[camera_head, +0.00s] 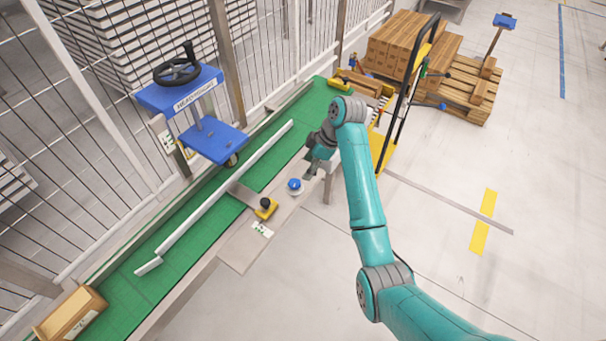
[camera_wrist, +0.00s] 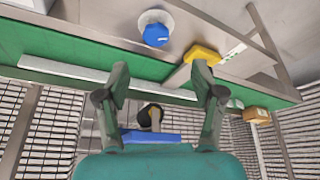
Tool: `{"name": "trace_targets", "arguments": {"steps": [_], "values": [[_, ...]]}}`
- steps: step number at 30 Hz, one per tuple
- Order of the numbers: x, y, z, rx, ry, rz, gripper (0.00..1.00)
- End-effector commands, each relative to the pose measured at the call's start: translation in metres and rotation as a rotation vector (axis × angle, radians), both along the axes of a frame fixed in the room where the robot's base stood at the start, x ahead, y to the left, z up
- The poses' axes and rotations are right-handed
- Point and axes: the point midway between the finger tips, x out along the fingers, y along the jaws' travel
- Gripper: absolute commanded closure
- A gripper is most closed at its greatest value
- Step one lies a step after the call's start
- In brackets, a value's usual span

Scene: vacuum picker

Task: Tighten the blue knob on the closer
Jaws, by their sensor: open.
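The blue knob (camera_head: 294,185) sits on a round pale base on the metal ledge beside the green conveyor. It also shows in the wrist view (camera_wrist: 156,36), near the top and fully in sight. My gripper (camera_head: 311,170) is just above and to the right of the knob in the head view. In the wrist view my gripper (camera_wrist: 161,72) is open and empty, its two fingers spread wide. The knob appears beyond the fingertips, between their lines, and nothing is held. I cannot tell the exact distance to it.
A yellow block with a black knob (camera_head: 266,208) stands on the same ledge. The green conveyor (camera_head: 140,284) carries a long white rail (camera_head: 215,197) and a cardboard box (camera_head: 72,313). A blue cart (camera_head: 212,139) stands behind. Wooden pallets (camera_head: 465,90) lie at the back right; open floor is right.

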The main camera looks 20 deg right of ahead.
Motion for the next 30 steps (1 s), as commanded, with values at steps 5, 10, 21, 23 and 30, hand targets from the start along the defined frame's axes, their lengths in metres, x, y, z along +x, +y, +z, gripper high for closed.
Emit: {"name": "trace_targets", "arguments": {"steps": [5,10,21,23,30], "values": [[0.005,-0.002,0.011,0.000,0.012,0.033,0.32],[0.007,0.004,-0.003,0.001,0.016,0.035,0.32],[0.016,0.027,-0.062,0.001,0.014,0.034,0.32],[0.018,0.029,-0.069,0.000,0.014,0.034,0.32],[0.021,0.035,-0.085,0.000,0.012,0.032,0.32]]}}
